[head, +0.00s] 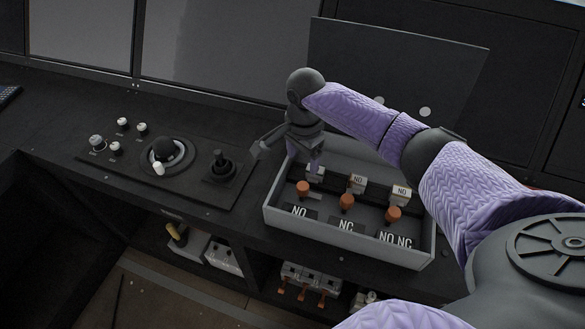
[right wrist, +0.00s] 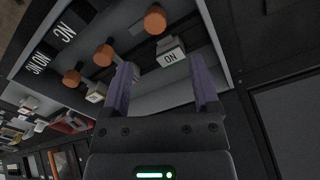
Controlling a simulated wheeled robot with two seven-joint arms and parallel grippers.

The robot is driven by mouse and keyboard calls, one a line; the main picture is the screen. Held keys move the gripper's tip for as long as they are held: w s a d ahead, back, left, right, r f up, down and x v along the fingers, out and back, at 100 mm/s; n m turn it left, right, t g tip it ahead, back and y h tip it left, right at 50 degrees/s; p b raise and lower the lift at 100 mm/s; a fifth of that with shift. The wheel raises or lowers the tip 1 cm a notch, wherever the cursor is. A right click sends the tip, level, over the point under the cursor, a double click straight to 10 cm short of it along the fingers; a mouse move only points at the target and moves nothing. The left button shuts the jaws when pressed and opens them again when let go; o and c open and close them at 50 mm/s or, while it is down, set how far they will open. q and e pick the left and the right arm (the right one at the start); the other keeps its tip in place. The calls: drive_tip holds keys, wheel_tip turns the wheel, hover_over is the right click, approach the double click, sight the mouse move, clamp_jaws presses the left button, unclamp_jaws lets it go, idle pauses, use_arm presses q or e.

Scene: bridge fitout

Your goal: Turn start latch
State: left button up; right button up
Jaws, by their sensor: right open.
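An open grey box (head: 276,209) on the console holds a row of orange knobs (head: 347,202) above dark plates marked NO, NC and NO NC. Small white blocks marked NO (head: 358,184) stand behind the knobs. No part is labelled as the start latch, so I cannot tell which one it is. My right gripper (head: 315,165) is open over the box's back left corner, pointing down. In the right wrist view its fingers (right wrist: 163,78) are apart, with a NO block (right wrist: 171,52) beyond the gap and an orange knob (right wrist: 155,20) past it. My left gripper is out of view.
The box's dark lid (head: 400,75) stands raised behind it. To the left, a panel carries a black joystick (head: 220,165), a round dial (head: 165,156) and several white knobs (head: 97,141). A shelf below the console holds switch units (head: 305,280).

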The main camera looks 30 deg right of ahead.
sight(303, 186)
drive_tip(key=f+b, duration=0.1)
drive_tip(key=f, duration=0.1)
drive_tip(key=f+b, duration=0.1)
drive_tip(key=f, duration=0.2)
drive_tip(key=f+b, duration=0.1)
drive_tip(key=f, duration=0.2)
drive_tip(key=shift+s, duration=0.4)
drive_tip(key=shift+f, duration=0.55)
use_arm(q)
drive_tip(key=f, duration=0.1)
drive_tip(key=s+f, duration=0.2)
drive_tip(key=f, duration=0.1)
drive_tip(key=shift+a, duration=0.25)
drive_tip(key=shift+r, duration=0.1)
use_arm(e)
drive_tip(key=shift+c, duration=0.5)
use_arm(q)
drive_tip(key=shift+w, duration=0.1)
use_arm(e)
clamp_jaws()
